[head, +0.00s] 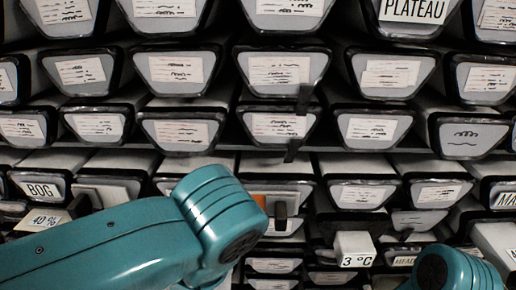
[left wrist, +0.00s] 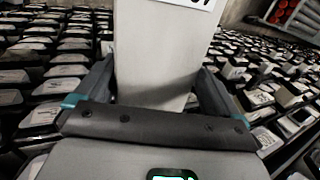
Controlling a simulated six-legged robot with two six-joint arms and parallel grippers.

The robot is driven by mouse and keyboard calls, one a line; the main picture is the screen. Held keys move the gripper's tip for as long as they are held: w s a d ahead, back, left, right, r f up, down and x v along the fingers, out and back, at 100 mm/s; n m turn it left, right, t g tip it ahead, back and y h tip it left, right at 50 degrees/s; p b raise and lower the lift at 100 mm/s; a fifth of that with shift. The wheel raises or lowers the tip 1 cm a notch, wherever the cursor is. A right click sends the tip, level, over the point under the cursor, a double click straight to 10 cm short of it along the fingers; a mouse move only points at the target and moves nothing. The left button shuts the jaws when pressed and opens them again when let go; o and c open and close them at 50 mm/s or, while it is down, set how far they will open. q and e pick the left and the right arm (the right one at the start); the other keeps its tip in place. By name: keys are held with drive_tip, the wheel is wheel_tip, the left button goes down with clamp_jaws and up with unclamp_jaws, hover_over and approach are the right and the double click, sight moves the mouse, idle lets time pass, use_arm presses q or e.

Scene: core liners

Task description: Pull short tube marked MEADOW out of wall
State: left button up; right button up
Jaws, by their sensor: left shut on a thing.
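My left gripper (left wrist: 156,88) is shut on a pale grey, box-shaped tube (left wrist: 155,50) in the left wrist view, with one dark finger on each side. A white label with black lettering is cut off at the top edge, so I cannot read it. In the head view my left arm comes in from the left and hides much of the held tube; I cannot make out the grip there. A small label (head: 404,261) reading "MEAD", its end hidden, shows low at the right. My right gripper is out of view; only a teal joint of that arm shows at lower right.
Rows of dark-rimmed liners with white labels (head: 279,70) fill the wall. Short tubes marked "3 °C" (head: 355,249), "BOG" (head: 41,189) and "40 %" (head: 45,220) stick out. "PLATEAU" (head: 414,10) is at the top right. Red cylinders (left wrist: 281,10) lie beyond the wall.

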use_arm(q)
drive_tip(key=shift+s+a+b, duration=0.2)
drive_tip(key=shift+s+b, duration=0.25)
drive_tip(key=shift+s, duration=2.95)
drive_tip(key=o, duration=1.6)
drive_tip(key=shift+o, duration=0.2)
drive_tip(key=shift+s+a, duration=0.15)
